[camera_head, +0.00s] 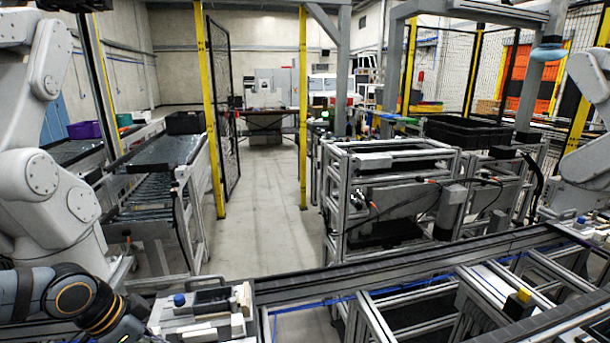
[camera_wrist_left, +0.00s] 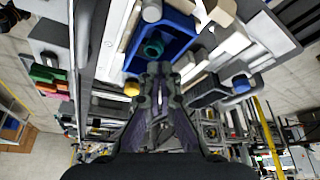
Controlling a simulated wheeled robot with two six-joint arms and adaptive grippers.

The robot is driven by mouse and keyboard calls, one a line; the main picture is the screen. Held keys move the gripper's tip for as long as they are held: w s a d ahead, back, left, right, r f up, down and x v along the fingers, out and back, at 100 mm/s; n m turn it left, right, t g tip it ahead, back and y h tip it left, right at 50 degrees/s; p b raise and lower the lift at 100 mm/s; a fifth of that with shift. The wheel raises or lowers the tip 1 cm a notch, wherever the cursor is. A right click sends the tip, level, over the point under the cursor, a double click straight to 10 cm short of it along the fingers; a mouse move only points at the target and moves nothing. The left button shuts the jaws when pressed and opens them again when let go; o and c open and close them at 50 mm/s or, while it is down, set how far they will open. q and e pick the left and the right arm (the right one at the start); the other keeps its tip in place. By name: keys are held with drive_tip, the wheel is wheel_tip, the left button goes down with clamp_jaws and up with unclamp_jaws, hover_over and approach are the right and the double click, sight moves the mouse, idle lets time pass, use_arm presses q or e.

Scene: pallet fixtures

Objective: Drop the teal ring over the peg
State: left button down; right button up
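The teal ring (camera_wrist_left: 153,48) lies in a blue tray (camera_wrist_left: 186,42) in the left wrist view, just beyond my left gripper's fingertips. My left gripper (camera_wrist_left: 159,72) has its two dark fingers close together with a narrow gap between them, and nothing is held. In the head view my left arm comes in at the lower left, and its gripper is not clear there. I cannot pick out the peg with certainty. A blue knob (camera_wrist_left: 241,84) stands on the fixture at the right of the wrist view. My right gripper is not in view.
The pallet fixture (camera_head: 205,322), with a blue knob (camera_head: 180,299) and a dark recess, stands at the head view's bottom. A conveyor rail (camera_head: 400,275) runs right from it. Orange and green blocks (camera_wrist_left: 49,77) lie left in the wrist view, and a yellow round part (camera_wrist_left: 131,89) sits beside the gripper.

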use_arm(q)
drive_tip(key=shift+f+b, duration=0.65)
drive_tip(key=shift+f, duration=0.15)
wheel_tip(320, 180, up, 7)
drive_tip(key=p, duration=0.6)
drive_tip(key=shift+p, duration=0.3)
